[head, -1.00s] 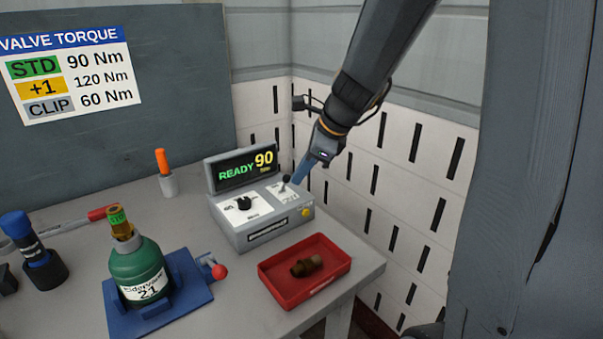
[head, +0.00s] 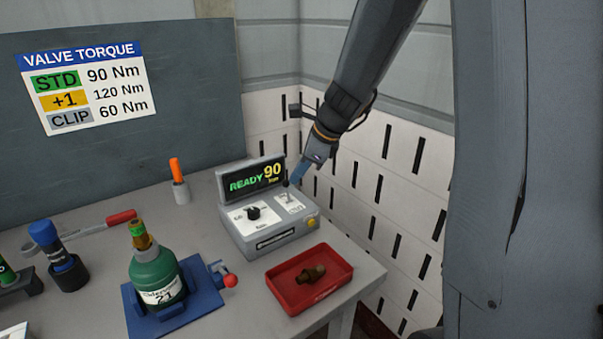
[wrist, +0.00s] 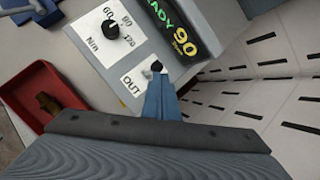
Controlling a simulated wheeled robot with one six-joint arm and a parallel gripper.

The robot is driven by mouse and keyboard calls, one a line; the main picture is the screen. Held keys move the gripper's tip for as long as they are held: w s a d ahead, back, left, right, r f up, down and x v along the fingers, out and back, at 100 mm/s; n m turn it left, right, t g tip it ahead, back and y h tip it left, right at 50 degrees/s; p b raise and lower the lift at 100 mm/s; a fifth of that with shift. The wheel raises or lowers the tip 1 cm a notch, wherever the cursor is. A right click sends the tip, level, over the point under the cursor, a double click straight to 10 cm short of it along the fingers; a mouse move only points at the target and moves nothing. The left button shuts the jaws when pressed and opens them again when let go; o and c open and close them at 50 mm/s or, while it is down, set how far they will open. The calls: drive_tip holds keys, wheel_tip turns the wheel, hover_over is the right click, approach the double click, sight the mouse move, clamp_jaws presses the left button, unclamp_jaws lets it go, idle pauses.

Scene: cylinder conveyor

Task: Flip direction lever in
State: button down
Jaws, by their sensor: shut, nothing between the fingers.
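The grey torque control box (head: 265,240) stands on the bench, its screen reading READY 90. The direction lever (head: 286,184), small with a black knob, sits on the white label at the right of its top panel. In the wrist view the lever's knob (wrist: 156,66) shows right at my fingertips, with OUT printed on the label beside it. My gripper (head: 292,180) is shut with its blue fingers pointing down at the lever. In the wrist view my gripper (wrist: 158,85) meets or nearly meets the knob; I cannot tell if they touch. The lever's shaft is mostly hidden.
A black dial (head: 253,213) and a yellow button (head: 311,223) are on the box. A red tray (head: 300,303) with a brass fitting (head: 311,273) lies in front. A green cylinder (head: 156,275) stands in a blue clamp at left. A slotted wall (head: 375,200) is close behind my gripper.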

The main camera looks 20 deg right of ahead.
drive_tip(key=shift+r, duration=0.1)
drive_tip(key=shift+r+p, duration=0.7)
drive_tip(key=shift+p, duration=0.25)
drive_tip(key=d+r, duration=0.4)
drive_tip(key=r, duration=0.6)
drive_tip(key=shift+w+d+r, duration=0.25)
drive_tip(key=shift+w+r, duration=0.1)
drive_tip(key=shift+w, duration=0.1)
